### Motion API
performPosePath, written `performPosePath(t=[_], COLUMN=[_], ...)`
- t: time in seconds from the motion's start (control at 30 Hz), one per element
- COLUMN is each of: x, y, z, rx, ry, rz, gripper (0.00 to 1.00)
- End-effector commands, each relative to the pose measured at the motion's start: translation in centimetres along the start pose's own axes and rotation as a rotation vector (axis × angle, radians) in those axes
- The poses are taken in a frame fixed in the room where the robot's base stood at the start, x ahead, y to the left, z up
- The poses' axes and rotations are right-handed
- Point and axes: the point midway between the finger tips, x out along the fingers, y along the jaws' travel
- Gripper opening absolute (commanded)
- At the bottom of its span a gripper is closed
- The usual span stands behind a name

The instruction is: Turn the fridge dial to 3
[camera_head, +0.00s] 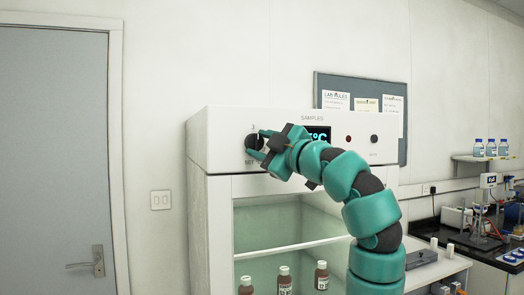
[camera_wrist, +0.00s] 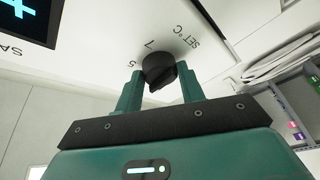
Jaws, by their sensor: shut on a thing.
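The fridge dial (camera_head: 250,142) is a round black knob at the left of the white fridge's top panel. My teal gripper (camera_head: 258,143) reaches it from the right, with a finger above and a finger below it. In the wrist view the dial (camera_wrist: 159,68) sits between my two fingertips (camera_wrist: 160,86), and my gripper is shut on it. Marks 5 and 7 and the words SET °C show around the dial there. The mark that the dial points to cannot be read. The fridge display (camera_head: 317,134) is partly hidden by my arm.
The open fridge shelf area holds several brown bottles (camera_head: 285,281) below the panel. A small red light (camera_head: 348,139) and another dark knob (camera_head: 374,139) are to the right on the panel. A notice board (camera_head: 385,88) hangs behind. A lab bench stands at the right.

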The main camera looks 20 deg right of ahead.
Motion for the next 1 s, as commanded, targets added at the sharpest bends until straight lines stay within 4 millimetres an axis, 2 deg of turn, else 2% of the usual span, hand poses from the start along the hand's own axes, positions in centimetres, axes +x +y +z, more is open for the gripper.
performPosePath(t=[0.63,0.67,0.77,1.0], x=[0.03,0.02,0.02,0.01], y=[0.08,0.09,0.08,0.06], z=[-0.05,-0.06,-0.06,-0.06], rx=[-0.049,-0.049,-0.049,-0.049], ry=[-0.003,-0.003,-0.003,-0.003], rz=[-0.019,-0.019,-0.019,-0.019], gripper=[0.16,0.41,0.60,0.60])
